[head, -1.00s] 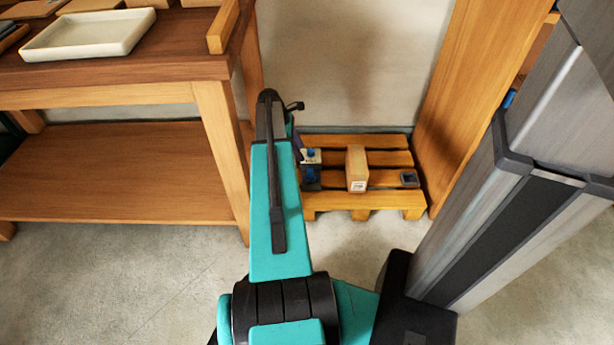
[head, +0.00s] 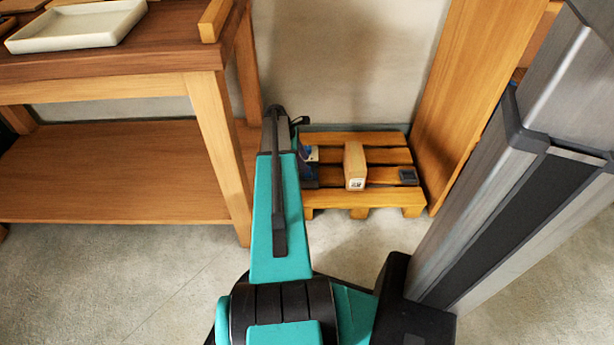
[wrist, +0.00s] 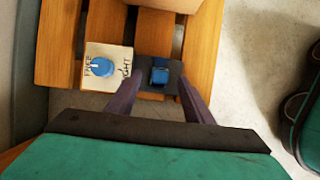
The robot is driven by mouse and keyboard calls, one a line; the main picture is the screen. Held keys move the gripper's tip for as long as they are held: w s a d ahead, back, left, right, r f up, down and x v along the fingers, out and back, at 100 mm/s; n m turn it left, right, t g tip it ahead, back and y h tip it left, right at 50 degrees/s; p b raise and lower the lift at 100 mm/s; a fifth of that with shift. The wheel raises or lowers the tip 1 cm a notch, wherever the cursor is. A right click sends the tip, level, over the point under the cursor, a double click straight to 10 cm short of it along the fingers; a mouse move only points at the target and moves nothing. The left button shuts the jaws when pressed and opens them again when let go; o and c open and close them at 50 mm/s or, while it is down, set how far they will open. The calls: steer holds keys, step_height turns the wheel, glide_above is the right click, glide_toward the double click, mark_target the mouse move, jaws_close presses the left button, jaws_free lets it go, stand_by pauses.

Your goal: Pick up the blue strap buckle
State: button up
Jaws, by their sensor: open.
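A small blue block, which looks like the blue strap buckle (wrist: 160,75), sits on a dark base on the slatted wooden pallet (head: 370,197). In the wrist view it lies between the tips of my gripper (wrist: 160,82), whose two purple-grey fingers are apart on either side of it, with nothing gripped. I cannot tell the height left between fingertips and block.
A pale box with a blue knob (wrist: 101,67) stands just left of the block. A wooden block (head: 355,166) and a small dark square piece (head: 408,175) are farther right on the pallet. A workbench (head: 215,130) stands left, a wooden panel (head: 470,100) right.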

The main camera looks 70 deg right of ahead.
stand_by(0.3)
steer(key=shift+b+x, duration=1.15)
steer(key=shift+x, duration=0.35)
steer(key=shift+b+x, duration=0.5)
steer(key=shift+x, duration=0.6)
steer(key=shift+w+a+f, duration=0.1)
steer(key=shift+w+a, duration=0.05)
steer(key=shift+w, duration=0.05)
steer(key=shift+c, duration=0.4)
jaws_close()
